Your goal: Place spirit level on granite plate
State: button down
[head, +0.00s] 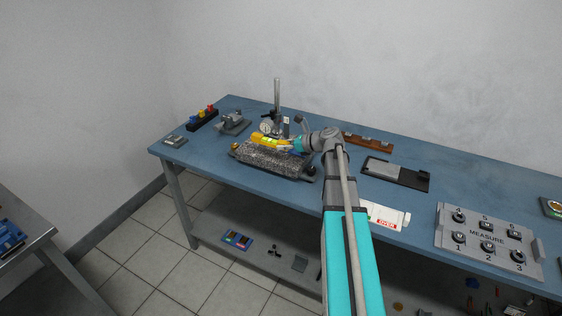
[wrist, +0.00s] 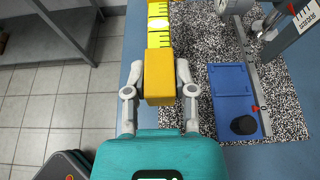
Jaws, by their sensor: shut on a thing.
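The yellow spirit level (head: 268,142) is in my gripper (head: 296,145), over the speckled granite plate (head: 272,161) on the blue bench. In the wrist view my gripper (wrist: 159,92) is shut around the near end of the level (wrist: 158,77), one finger on each side. The level points away from my gripper, its yellow-green vials facing the camera. It overlaps the left edge of the granite plate (wrist: 200,60) in this view. I cannot tell whether the level touches the plate.
A blue piece with a black knob (wrist: 231,82) lies on the plate beside a grey rail. A gauge stand with a post (head: 277,95) rises behind the plate. A small vise (head: 233,122) stands left, a black tray (head: 396,174) right.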

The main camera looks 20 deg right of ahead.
aim_at(282, 160)
jog(key=shift+w+d+f+b, duration=0.2)
jog(key=shift+w+f+b, duration=1)
jog(key=shift+f, duration=0.35)
jog(key=shift+w, duration=0.1)
jog(key=shift+w+d+f+b, duration=0.1)
jog(key=shift+w+f+b, duration=0.2)
jog(key=shift+f+b, duration=1.65)
jog(key=shift+f, duration=0.05)
jog(key=shift+c, duration=2.2)
grip_release()
jog(key=shift+f, duration=0.1)
jog(key=shift+r, duration=0.25)
jog(key=p+v, duration=0.4)
jog(key=v, duration=0.7)
jog(key=shift+s+d+r+p, duration=0.2)
jog(key=shift+s+p, duration=0.1)
